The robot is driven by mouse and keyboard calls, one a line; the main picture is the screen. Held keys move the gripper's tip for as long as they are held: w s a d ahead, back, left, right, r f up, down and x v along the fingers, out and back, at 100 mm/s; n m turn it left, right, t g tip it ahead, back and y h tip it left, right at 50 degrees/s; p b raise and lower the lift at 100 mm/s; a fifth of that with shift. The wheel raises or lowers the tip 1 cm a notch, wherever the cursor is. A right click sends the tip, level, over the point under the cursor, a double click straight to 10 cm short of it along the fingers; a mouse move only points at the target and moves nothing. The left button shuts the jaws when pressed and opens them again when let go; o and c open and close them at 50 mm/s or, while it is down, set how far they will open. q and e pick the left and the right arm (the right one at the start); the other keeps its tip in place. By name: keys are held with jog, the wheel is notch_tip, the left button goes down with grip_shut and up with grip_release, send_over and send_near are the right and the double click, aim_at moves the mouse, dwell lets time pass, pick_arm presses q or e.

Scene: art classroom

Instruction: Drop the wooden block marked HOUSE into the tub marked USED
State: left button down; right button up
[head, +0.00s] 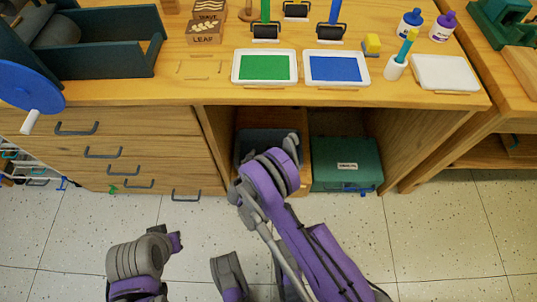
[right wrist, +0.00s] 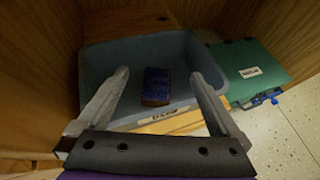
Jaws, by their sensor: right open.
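A wooden block (right wrist: 157,86) with a dark blue top and a brown side lies in the grey-blue tub (right wrist: 95,75); its marking cannot be read. The tub also shows in the head view (head: 248,136), in the open bay under the desk, partly behind my right arm.
A green lidded box (head: 345,165) stands right of the tub. Wooden bay walls enclose both. On the desk (head: 210,92) are the LEAF block (head: 205,38), another wooden block behind it, a green tray (head: 264,81), a blue tray (head: 336,82), rollers and bottles.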

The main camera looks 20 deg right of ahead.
jog(key=shift+r+p, duration=0.35)
jog(key=shift+r, duration=0.6)
dwell(0.3)
